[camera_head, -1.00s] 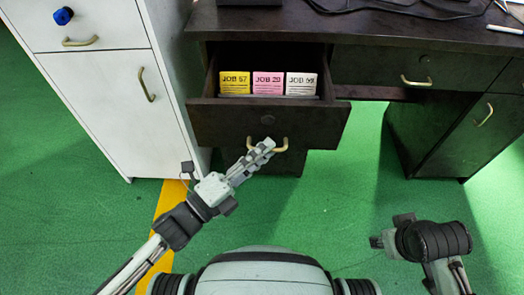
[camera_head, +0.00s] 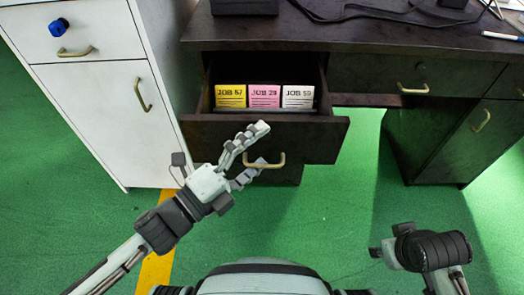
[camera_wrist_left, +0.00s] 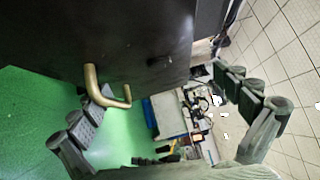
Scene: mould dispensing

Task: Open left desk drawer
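The left desk drawer (camera_head: 310,137) is pulled out of the dark desk. Inside it stand a yellow JOB 57 card (camera_head: 231,95), a pink JOB 29 card (camera_head: 264,96) and a white JOB 59 card (camera_head: 298,96). Its brass handle (camera_head: 264,163) is on the drawer front. My left gripper (camera_head: 264,147) is open at the handle, its fingers spread to either side. In the left wrist view the handle (camera_wrist_left: 92,85) lies between the spread fingers, not clamped. My right gripper (camera_head: 384,251) is at lower right, away from the desk; its fingers are hard to make out.
A white cabinet (camera_head: 110,110) with brass handles and a blue knob (camera_head: 59,27) stands left of the desk. A closed right drawer (camera_head: 385,75) and a cupboard door (camera_head: 470,135) are on the right. Green floor (camera_head: 330,215) in front is free.

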